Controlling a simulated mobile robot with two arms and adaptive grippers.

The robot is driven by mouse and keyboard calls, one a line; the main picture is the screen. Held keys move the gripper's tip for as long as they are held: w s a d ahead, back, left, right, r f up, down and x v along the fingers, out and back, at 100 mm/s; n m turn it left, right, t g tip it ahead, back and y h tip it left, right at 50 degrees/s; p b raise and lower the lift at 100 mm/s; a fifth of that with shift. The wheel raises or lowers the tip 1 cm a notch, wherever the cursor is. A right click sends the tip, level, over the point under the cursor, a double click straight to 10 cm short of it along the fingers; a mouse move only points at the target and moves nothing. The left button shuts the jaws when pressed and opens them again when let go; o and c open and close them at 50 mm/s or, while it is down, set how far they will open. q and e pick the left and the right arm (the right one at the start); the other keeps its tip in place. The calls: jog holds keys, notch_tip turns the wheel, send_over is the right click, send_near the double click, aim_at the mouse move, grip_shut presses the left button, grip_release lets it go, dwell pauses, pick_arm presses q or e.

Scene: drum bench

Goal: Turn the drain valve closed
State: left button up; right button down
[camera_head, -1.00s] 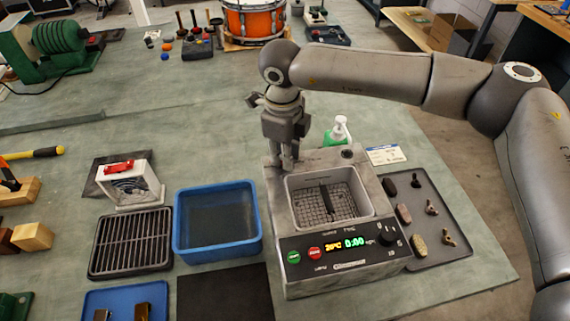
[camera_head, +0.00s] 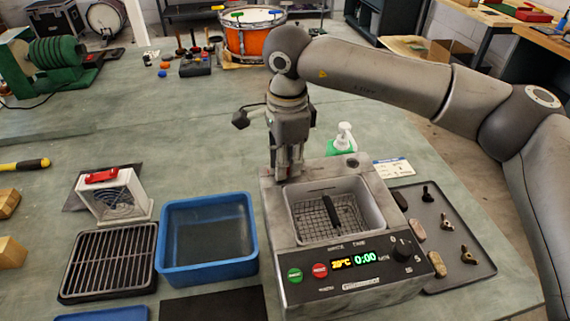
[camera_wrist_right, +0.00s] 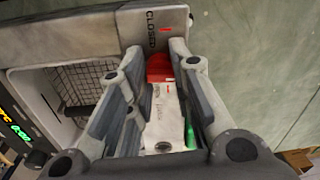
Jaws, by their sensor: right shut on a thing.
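The grey metal tank unit (camera_head: 277,232) stands on the bench with a basket in its open basin. My right gripper (camera_head: 289,172) points down at the tank's back left corner. In the right wrist view its fingers (camera_wrist_right: 158,75) are closed in around the red drain valve handle (camera_wrist_right: 160,68), which shows between the fingertips. A "CLOSED" label (camera_wrist_right: 151,28) with a small red mark lies just beyond the handle. The valve is hidden behind the fingers in the head view. The valve's exact angle cannot be told. My left gripper is in neither view.
A green bottle with a white pump (camera_head: 342,138) and a white card (camera_head: 393,168) stand behind the tank. A dark tray (camera_head: 465,249) with small parts lies right of it. A blue bin (camera_head: 168,236) and black rack (camera_head: 85,288) lie left.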

jog(key=shift+n, duration=0.4)
jog(key=c, duration=1.3)
grip_release()
jog(key=shift+o, duration=0.2)
notch_tip(320, 180, up, 12)
jog(key=shift+s+d, duration=0.15)
jog(key=shift+s, duration=0.15)
